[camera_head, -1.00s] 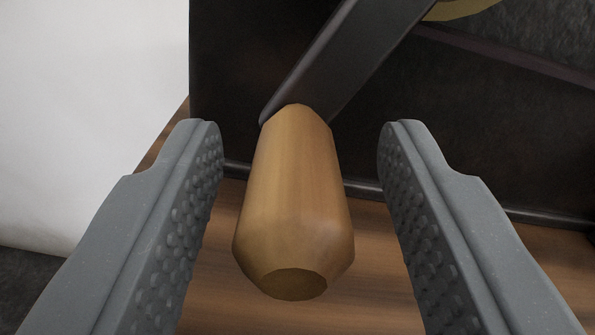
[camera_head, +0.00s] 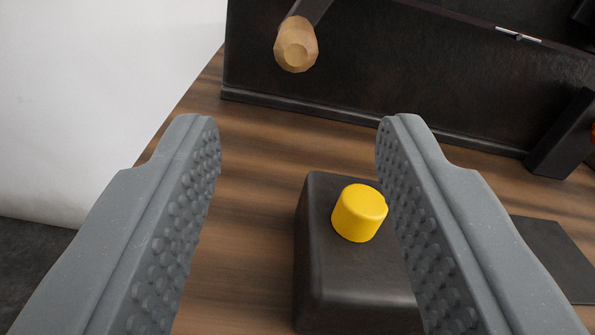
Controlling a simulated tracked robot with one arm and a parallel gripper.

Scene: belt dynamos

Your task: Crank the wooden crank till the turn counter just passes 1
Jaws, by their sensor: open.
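The wooden crank handle (camera_head: 297,45) shows at the top of the view, its end facing me. It sits on a dark metal crank arm (camera_head: 312,8) that runs up out of the frame, in front of a dark machine panel. My gripper (camera_head: 298,125) is open and empty. Its two grey, studded fingers are apart, and the handle is beyond and above the fingertips, not between them. The turn counter is not in view.
A black box (camera_head: 340,285) with a yellow button (camera_head: 359,213) stands on the wooden table (camera_head: 240,200), partly behind the right finger. The dark machine panel (camera_head: 400,75) stands behind. A dark flat plate (camera_head: 555,255) lies at the right. The table's left edge shows beside a white wall.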

